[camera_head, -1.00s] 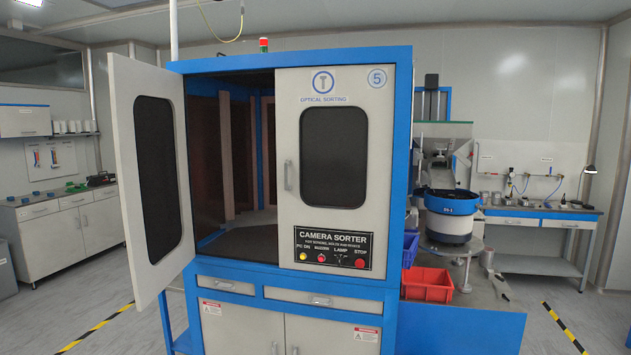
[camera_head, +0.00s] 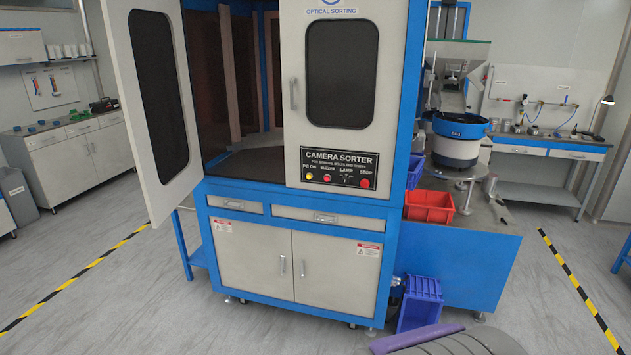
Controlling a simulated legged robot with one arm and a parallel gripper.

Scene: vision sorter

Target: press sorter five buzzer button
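The camera sorter (camera_head: 240,205) is a blue-framed cabinet with off-white doors, standing in the middle of the view. Its black control panel (camera_head: 340,163) is low on the right door. The small red buzzer button (camera_head: 327,178) sits under the second label from the left. It is between a yellow PC ON button (camera_head: 305,178) and the lamp switch (camera_head: 346,180). A larger red stop button (camera_head: 365,183) is at the right. My gripper is not in view. A rounded grey and purple shape at the bottom right edge may be part of my arm.
The cabinet's left door (camera_head: 150,100) stands open towards me. A blue crate (camera_head: 420,303) is on the floor by the cabinet's right foot. A red bin (camera_head: 429,207) and a blue bowl feeder (camera_head: 457,135) are at the right. The floor in front looks clear.

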